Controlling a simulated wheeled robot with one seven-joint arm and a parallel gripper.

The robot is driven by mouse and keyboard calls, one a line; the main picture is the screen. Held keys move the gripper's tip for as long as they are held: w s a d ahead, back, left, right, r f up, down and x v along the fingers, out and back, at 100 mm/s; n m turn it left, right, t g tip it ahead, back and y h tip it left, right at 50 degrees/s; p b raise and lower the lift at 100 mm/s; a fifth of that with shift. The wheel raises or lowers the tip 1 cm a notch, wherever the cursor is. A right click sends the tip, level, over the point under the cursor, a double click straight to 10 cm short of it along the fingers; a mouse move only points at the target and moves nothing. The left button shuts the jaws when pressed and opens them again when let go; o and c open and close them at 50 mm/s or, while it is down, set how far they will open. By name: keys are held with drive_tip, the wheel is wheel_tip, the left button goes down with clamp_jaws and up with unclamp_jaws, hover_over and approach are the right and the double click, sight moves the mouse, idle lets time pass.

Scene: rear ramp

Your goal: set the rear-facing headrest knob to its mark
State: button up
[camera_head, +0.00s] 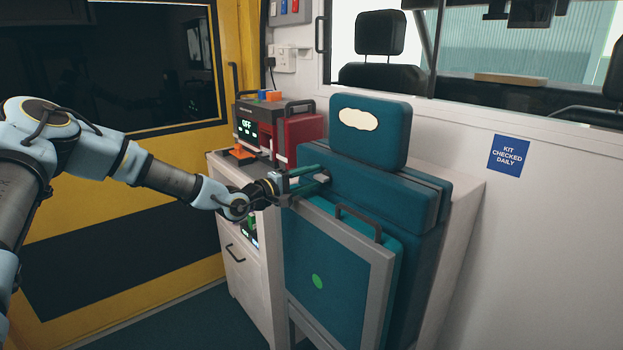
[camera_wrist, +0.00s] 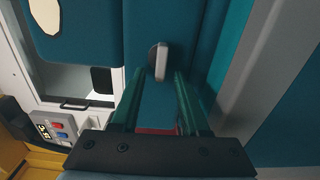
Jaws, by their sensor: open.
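The teal headrest (camera_head: 390,130) with a cream oval patch sits on top of the teal seat back (camera_head: 400,200). In the wrist view a small grey knob (camera_wrist: 160,58) stands out from a teal surface, its flat grip nearly upright in the picture. My gripper (camera_wrist: 160,75) is open, its two green fingers reaching toward the knob, one to either side of it. I cannot tell whether they touch it. In the head view my gripper (camera_head: 324,173) is at the seat's upper left, just below the headrest. The knob is hard to make out there, and I see no clear mark.
A grey-framed folded panel (camera_head: 377,285) with a dark handle and green dot is below my gripper. Left of the seat, a white cabinet (camera_head: 246,280) carries a red-and-grey device (camera_head: 290,135). A white wall with a blue sign (camera_head: 508,156) is at right.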

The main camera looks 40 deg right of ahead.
drive_tip(key=a+b, duration=0.2)
drive_tip(key=a, duration=0.8)
drive_tip(key=shift+w+a+b, duration=0.25)
drive_tip(key=shift+a+b, duration=0.05)
drive_tip(key=w+a+f+m+t+y, duration=0.2)
drive_tip(key=w+a+f+t+y, duration=0.15)
drive_tip(key=a+f+y, duration=0.55)
drive_tip(key=w+a+f+y, duration=0.1)
drive_tip(key=a+y, duration=0.1)
drive_tip(key=a, duration=0.8)
drive_tip(key=w+a+f+y, duration=0.1)
drive_tip(key=w+a+y, duration=0.15)
drive_tip(key=a, duration=0.65)
drive_tip(key=s+a+r+y, duration=0.2)
drive_tip(key=s+a, duration=0.4)
drive_tip(key=a, duration=0.4)
drive_tip(key=s+a+r+n+y, duration=0.1)
drive_tip(key=s+a+r, duration=0.4)
drive_tip(key=a, duration=0.5)
drive_tip(key=shift+s+a+r+g+y, duration=0.2)
drive_tip(key=shift+s+g+y, duration=0.3)
drive_tip(key=shift+y, duration=0.15)
